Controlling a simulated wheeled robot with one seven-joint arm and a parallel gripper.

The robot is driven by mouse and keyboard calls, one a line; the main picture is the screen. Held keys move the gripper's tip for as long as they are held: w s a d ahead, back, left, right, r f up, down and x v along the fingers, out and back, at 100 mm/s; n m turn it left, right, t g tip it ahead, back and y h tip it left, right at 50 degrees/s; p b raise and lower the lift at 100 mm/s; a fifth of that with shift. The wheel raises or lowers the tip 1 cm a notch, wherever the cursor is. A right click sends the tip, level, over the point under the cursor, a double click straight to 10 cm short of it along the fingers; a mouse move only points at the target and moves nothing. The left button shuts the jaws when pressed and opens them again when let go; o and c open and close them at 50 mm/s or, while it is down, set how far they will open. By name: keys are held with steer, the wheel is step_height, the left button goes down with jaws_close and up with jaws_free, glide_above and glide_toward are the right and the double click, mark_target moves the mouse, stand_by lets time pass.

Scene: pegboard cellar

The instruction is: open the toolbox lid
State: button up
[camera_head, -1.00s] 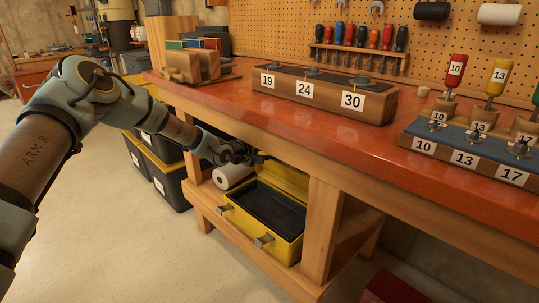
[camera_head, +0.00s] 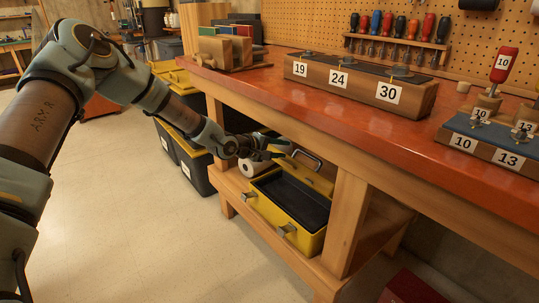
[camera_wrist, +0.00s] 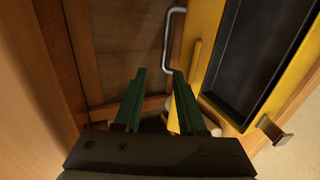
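The yellow toolbox (camera_head: 262,207) stands on the lower shelf of the workbench, with two metal latches on its front. Its lid (camera_head: 316,181) is raised and leans back behind the box, and the dark inside shows. The lid's handle (camera_head: 309,158) sticks out at the back. My gripper (camera_head: 283,150) is by the far left part of the lid. In the wrist view my gripper (camera_wrist: 159,74) has its two green fingers apart with nothing between them. The handle (camera_wrist: 168,35) lies beyond the fingertips there, beside the lid (camera_wrist: 205,35). I cannot tell whether a finger touches the lid.
The red bench top (camera_head: 330,120) overhangs the shelf, and a wooden leg (camera_head: 345,220) stands right of the toolbox. A white roll (camera_head: 252,168) lies left of the box. Black bins (camera_head: 190,160) with yellow lids stand farther left. The floor in front is clear.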

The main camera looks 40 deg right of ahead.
steer(key=a, duration=0.5)
steer(key=shift+w+a, duration=0.15)
steer(key=shift+a, duration=0.1)
